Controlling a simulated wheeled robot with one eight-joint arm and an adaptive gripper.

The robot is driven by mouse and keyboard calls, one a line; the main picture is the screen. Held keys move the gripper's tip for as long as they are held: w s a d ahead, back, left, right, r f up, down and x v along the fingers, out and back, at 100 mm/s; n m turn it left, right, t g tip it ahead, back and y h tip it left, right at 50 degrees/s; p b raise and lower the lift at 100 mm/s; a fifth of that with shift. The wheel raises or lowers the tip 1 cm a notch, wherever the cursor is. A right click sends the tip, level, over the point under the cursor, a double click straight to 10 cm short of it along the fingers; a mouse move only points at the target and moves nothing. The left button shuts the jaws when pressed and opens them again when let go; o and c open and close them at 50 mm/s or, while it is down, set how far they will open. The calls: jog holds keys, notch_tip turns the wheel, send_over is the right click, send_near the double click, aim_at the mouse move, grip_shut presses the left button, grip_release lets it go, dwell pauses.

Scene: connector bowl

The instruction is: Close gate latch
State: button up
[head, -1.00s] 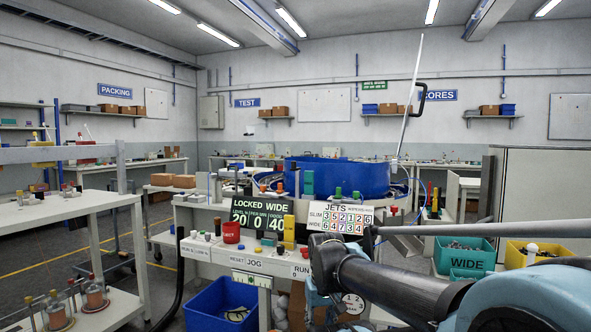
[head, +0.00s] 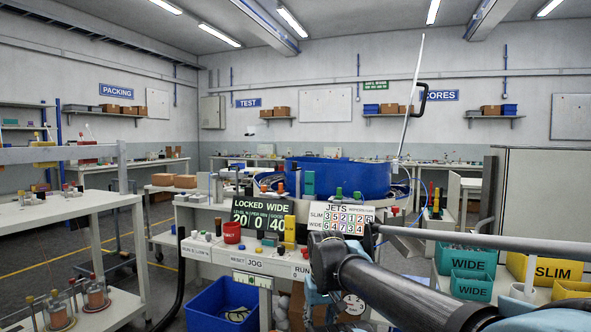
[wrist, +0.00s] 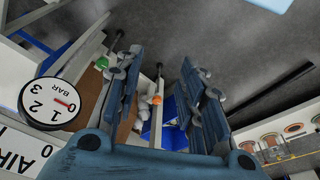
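A tall, thin pale panel (head: 412,100) with a black handle (head: 419,99) stands open and leaning at the back right of the blue bowl (head: 345,178). It may be the gate; I cannot make out a latch on it. My gripper is at the lower middle of the head view, mostly hidden by my own dark arm link. In the wrist view my gripper (wrist: 162,75) has its two blue fingers spread apart, with nothing held between them. An orange-tipped rod (wrist: 157,108) shows beyond the gap; I cannot tell its distance.
A round BAR gauge (wrist: 52,103) is left of the fingers. A blue crate (head: 222,304) stands below. Teal WIDE (head: 472,260) and yellow SLIM bins (head: 553,271) are at right.

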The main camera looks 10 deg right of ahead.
jog(key=w+r+m, duration=0.2)
jog(key=w+r, duration=0.5)
jog(key=r, duration=0.5)
jog(key=w+r+m+g, duration=0.1)
jog(key=w+r+m, duration=0.1)
jog(key=w+r, duration=0.75)
jog(key=w+r+m, duration=0.2)
jog(key=w+r, duration=0.2)
jog(key=r, duration=1.1)
notch_tip(320, 180, up, 22)
jog(key=m+g, duration=0.1)
jog(key=m, duration=0.6)
send_over(296, 166)
jog(key=f, duration=1.1)
jog(key=w+f, duration=0.1)
jog(key=f, duration=0.5)
jog(key=shift+a, duration=0.3)
jog(key=shift+c, duration=0.5)
grip_shut()
